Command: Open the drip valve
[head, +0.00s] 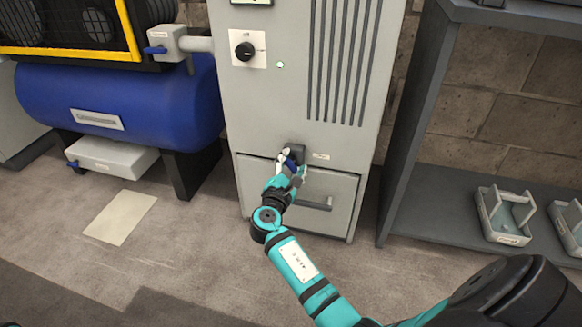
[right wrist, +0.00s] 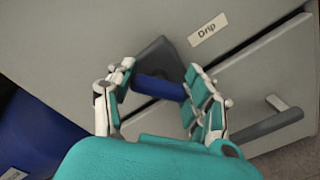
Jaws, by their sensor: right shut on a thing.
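The drip valve has a dark block on the front of the grey cabinet, with a blue handle (right wrist: 158,87) that lies crosswise in the right wrist view. A white "Drip" label (right wrist: 207,29) sits beside it. My right gripper (head: 291,165) is at the valve in the head view. In the right wrist view my right gripper (right wrist: 160,92) has one finger at each end of the blue handle and is shut on it. The fingers hide the handle's ends. My left gripper is not in view.
A drawer with a dark handle (head: 314,203) lies just below the valve. A blue tank (head: 130,100) stands to the left, with another blue-handled valve (head: 155,50) above it. A dark shelf (head: 450,215) with grey trays stands to the right.

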